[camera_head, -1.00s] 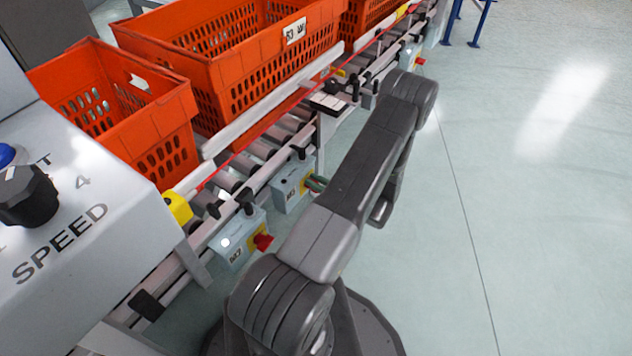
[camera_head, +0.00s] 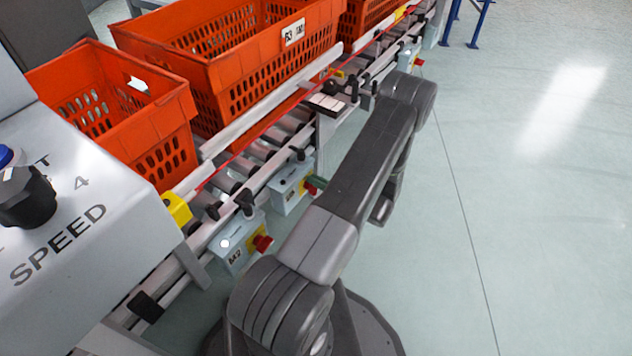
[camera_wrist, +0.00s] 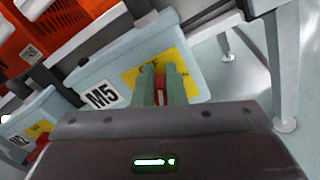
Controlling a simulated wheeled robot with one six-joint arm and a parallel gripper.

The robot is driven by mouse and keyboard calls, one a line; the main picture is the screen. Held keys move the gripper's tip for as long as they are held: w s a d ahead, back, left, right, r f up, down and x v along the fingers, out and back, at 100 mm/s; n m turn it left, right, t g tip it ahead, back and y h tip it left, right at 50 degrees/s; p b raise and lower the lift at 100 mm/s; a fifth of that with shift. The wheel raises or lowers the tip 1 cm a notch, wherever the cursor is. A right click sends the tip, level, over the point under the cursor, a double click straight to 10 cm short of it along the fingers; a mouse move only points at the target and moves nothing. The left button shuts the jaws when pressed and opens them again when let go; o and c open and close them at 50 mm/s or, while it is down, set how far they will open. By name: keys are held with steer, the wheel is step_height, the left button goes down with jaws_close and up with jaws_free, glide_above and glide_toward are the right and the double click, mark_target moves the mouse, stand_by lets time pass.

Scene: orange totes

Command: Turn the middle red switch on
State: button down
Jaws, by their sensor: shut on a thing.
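The middle red switch (camera_wrist: 158,86) is on the yellow plate (camera_wrist: 133,78) of the light blue box (camera_wrist: 100,72) marked M5 in the wrist view. My gripper (camera_wrist: 157,82) has its two green fingers shut on this switch, one on each side, hiding much of it. The switch's exact angle is hard to tell. In the head view the same box (camera_head: 290,192) hangs under the roller conveyor, with the switch (camera_head: 310,187) at my green fingertips (camera_head: 317,183). A nearer box (camera_head: 238,240) carries another red switch (camera_head: 262,243) and a white lit spot.
Orange totes (camera_head: 215,75) stand along the roller conveyor (camera_head: 262,150). A farther box (camera_head: 408,52) hangs at the upper right of the line. A grey SPEED panel (camera_head: 90,215) with a black knob fills the left. The floor (camera_head: 520,200) on the right is clear.

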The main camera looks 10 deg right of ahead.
steer(key=shift+w+d+f+m, duration=0.15)
steer(key=shift+f+m, duration=0.3)
steer(key=shift+m, duration=1.7)
steer(key=shift+w+d+f+m, duration=0.2)
steer(key=shift+f+m, duration=0.2)
steer(key=shift+m, duration=1.8)
steer(key=shift+w+d+f+m, duration=0.15)
steer(key=shift+f+m, duration=0.3)
steer(key=shift+m, duration=1.7)
steer(key=c, duration=1.5)
jaws_free()
steer(key=shift+d, duration=0.1)
